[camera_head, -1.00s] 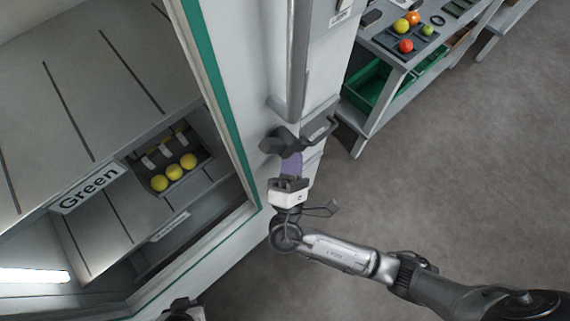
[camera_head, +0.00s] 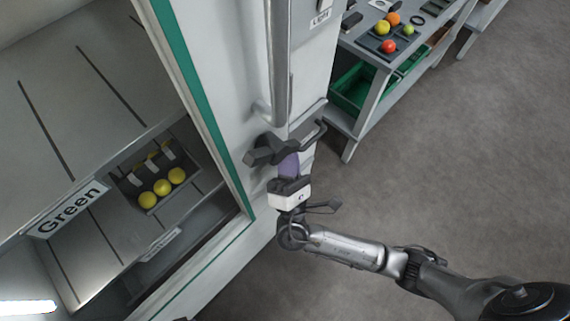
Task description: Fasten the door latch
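The door latch (camera_head: 268,151) is a dark lever on the white front of the cabinet, just below the long vertical bar handle (camera_head: 279,62). A dark looped bracket (camera_head: 312,137) sits at its right side. My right gripper (camera_head: 289,166), with purple finger pads, comes up from below, and its tips reach the underside of the lever. The lever hides the tips, so I cannot tell whether they grip it or only touch it. I cannot tell whether the latch is engaged. My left gripper is not in view.
Left of the latch, a green-edged pane shows shelves, a "Green" sign (camera_head: 68,208) and a tray with yellow tomatoes (camera_head: 162,187). A grey table (camera_head: 372,62) with tomatoes and green crates (camera_head: 352,88) stands behind at right. The grey floor at right is clear.

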